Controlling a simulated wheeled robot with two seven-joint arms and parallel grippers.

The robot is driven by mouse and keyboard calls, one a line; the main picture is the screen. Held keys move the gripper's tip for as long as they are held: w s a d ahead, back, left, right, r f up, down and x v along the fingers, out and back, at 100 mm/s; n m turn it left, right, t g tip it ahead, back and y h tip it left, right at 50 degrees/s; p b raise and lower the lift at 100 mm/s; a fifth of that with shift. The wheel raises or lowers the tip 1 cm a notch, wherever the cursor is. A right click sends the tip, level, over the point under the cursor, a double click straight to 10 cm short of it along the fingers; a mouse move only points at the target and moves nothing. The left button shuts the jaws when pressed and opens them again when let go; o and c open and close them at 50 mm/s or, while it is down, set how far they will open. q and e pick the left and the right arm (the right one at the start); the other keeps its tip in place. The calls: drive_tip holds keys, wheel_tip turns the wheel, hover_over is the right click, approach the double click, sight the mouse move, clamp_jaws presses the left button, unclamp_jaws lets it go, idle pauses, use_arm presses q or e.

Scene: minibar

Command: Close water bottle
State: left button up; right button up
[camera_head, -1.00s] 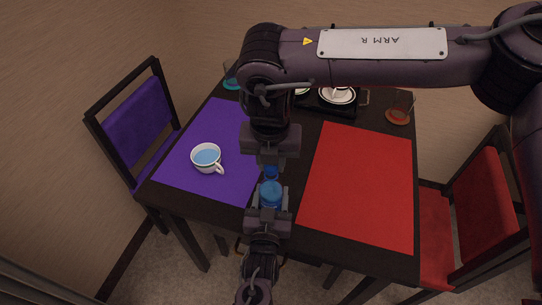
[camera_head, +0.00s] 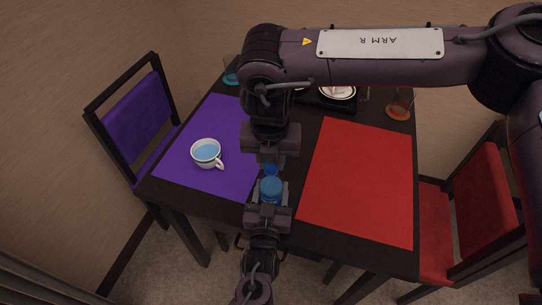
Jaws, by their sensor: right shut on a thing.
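A blue water bottle (camera_head: 271,189) stands between my two grippers, near the front of the dark table (camera_head: 200,204). A small blue cap (camera_head: 271,169) shows just above the bottle, at the tips of my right gripper (camera_head: 271,163). My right gripper comes down from above and is shut on the cap. Whether the cap touches the bottle's neck cannot be told from this angle. My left gripper (camera_head: 270,198) comes from the near side, with its fingers on both sides of the bottle's body. It appears shut on the bottle.
A white cup (camera_head: 206,153) with blue liquid stands on the purple mat (camera_head: 225,115). A red mat (camera_head: 360,180) lies at right. A tray with dishes (camera_head: 335,104) and two glasses (camera_head: 398,110) (camera_head: 231,78) are at the back. Chairs flank the table.

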drive_tip(key=shift+f, duration=0.1)
drive_tip(key=m, duration=0.4)
drive_tip(key=shift+a+m, duration=0.15)
drive_tip(key=shift+m, duration=0.25)
drive_tip(key=m, duration=0.3)
drive_tip(key=m+h, duration=0.1)
drive_tip(key=m, duration=0.2)
drive_tip(key=shift+w+m+g, duration=0.15)
drive_tip(key=shift+m+g, duration=0.25)
drive_tip(key=m, duration=0.4)
drive_tip(key=shift+w+m+g, duration=0.1)
drive_tip(key=shift+m+g, duration=0.2)
drive_tip(key=shift+m, duration=0.1)
drive_tip(key=m, duration=0.4)
drive_tip(key=shift+m+g, duration=0.3)
drive_tip(key=shift+m, duration=0.1)
drive_tip(key=m, duration=0.4)
drive_tip(key=shift+w+m, duration=0.1)
drive_tip(key=shift+m, duration=0.2)
drive_tip(key=m, duration=0.4)
drive_tip(key=shift+m+g+y, duration=0.4)
drive_tip(key=m, duration=0.7)
drive_tip(key=shift+d+y, duration=0.2)
drive_tip(key=shift+y, duration=0.2)
